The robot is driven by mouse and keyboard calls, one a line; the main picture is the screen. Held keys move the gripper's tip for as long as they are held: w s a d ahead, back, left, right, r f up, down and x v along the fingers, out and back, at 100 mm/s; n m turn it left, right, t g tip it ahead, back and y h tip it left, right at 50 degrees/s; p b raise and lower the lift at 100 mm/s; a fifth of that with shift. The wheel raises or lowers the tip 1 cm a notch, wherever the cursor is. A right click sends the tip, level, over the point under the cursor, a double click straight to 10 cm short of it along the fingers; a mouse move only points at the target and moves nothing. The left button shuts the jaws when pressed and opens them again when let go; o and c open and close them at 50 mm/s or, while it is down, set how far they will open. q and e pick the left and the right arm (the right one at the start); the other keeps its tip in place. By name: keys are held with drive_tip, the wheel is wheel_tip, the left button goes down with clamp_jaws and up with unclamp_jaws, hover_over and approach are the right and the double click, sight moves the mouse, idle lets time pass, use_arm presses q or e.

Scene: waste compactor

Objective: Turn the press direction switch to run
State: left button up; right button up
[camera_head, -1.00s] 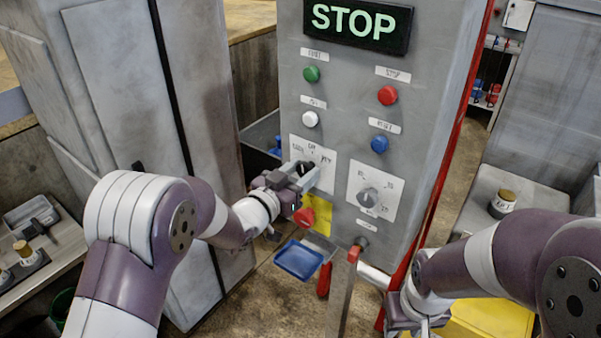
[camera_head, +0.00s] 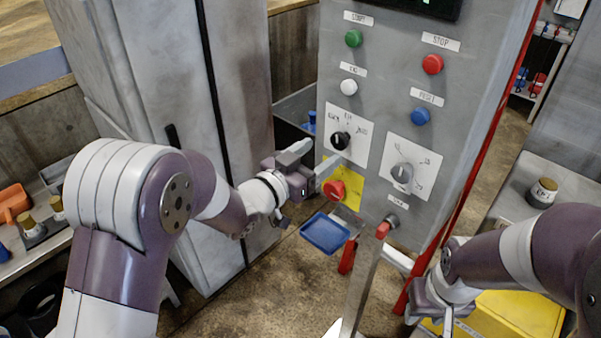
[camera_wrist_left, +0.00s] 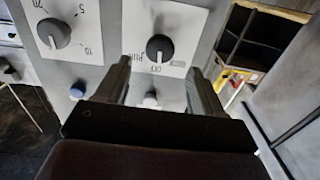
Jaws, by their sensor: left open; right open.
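The press direction switch is a black knob (camera_head: 340,140) on a white plate on the grey control panel. It also shows in the left wrist view (camera_wrist_left: 159,47), upside down, where a pale mark on the knob appears to face the OFF label. A label at the plate's side seems to read RUN. My left gripper (camera_head: 312,164) is open and empty, just left of and below the knob, apart from it. In the left wrist view its fingers (camera_wrist_left: 160,88) stand spread below the knob. My right gripper (camera_head: 440,312) is open, low at the panel's right.
A second rotary knob (camera_head: 402,172) sits right of the switch. A red emergency button (camera_head: 337,190) on a yellow plate is just below it. Green (camera_head: 354,38), red (camera_head: 432,64), white (camera_head: 348,87) and blue (camera_head: 421,116) buttons are above. A lever with a red part (camera_head: 384,229) stands in front.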

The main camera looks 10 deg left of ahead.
sight(337, 144)
use_arm(q)
drive_tip(key=b+v, duration=0.1)
drive_tip(key=v, duration=0.5)
drive_tip(key=shift+s+a, duration=0.2)
drive_tip(key=shift+s, duration=0.1)
drive_tip(key=p, duration=0.4)
drive_tip(key=shift+s+a+r+p, duration=0.15)
drive_tip(key=shift+s+a+p, duration=0.1)
drive_tip(key=shift+s+p, duration=0.1)
drive_tip(key=p+x, duration=0.1)
drive_tip(key=x, duration=0.3)
drive_tip(key=p+x, duration=0.1)
drive_tip(key=x, duration=0.3)
drive_tip(key=f+p+x, duration=0.1)
drive_tip(key=p+x, duration=0.1)
drive_tip(key=x, duration=0.2)
drive_tip(key=shift+w+d, duration=0.2)
drive_tip(key=shift+w, duration=0.05)
